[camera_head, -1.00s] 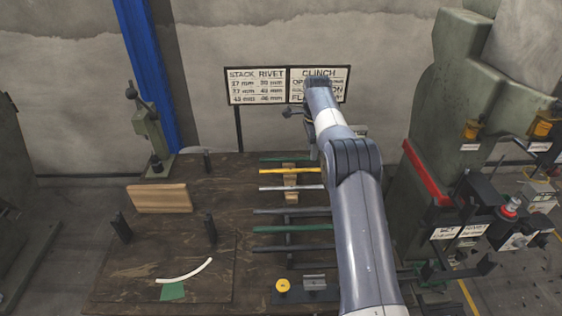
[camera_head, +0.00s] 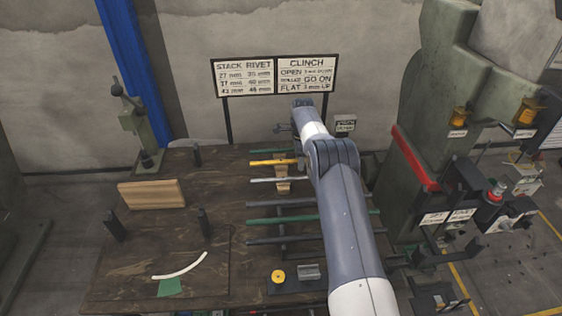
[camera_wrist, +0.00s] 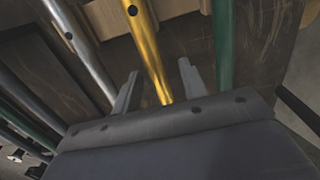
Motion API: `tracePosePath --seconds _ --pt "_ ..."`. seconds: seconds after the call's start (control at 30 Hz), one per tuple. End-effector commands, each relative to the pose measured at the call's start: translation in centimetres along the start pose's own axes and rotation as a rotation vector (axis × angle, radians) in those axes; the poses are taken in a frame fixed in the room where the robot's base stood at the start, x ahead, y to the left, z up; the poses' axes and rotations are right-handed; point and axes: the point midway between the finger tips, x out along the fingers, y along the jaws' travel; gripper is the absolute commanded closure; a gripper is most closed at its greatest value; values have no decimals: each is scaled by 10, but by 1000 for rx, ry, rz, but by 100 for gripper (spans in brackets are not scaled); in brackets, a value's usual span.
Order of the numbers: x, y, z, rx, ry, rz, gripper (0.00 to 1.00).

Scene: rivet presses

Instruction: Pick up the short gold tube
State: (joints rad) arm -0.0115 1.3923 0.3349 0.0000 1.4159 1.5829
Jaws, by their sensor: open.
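The gold tube (camera_head: 272,162) lies crosswise on the rack at the back of the bench, between a green tube (camera_head: 268,150) and a silver tube (camera_head: 272,180). In the wrist view the gold tube (camera_wrist: 146,45) runs between the two fingers of my open gripper (camera_wrist: 159,72). The fingers straddle it in the picture, with no clear contact. The silver tube (camera_wrist: 85,55) is left of the fingers and the green tube (camera_wrist: 223,45) is right. In the head view my arm hides the right ends of several tubes.
More dark and green tubes (camera_head: 280,221) lie nearer on the rack. A wooden block (camera_head: 152,194) and black posts (camera_head: 115,226) stand on the left of the bench. A green press (camera_head: 430,130) stands at right. Signs (camera_head: 273,77) stand behind.

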Motion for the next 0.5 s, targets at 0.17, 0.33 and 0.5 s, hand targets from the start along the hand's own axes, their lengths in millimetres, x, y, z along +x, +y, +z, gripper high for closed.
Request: tracePosePath --seconds 0.17,0.33,0.5 --pt "8 0 0 0 0 -1 59" --pt "8 0 0 -1 0 -1 61" --pt "8 0 0 -1 0 -2 75"
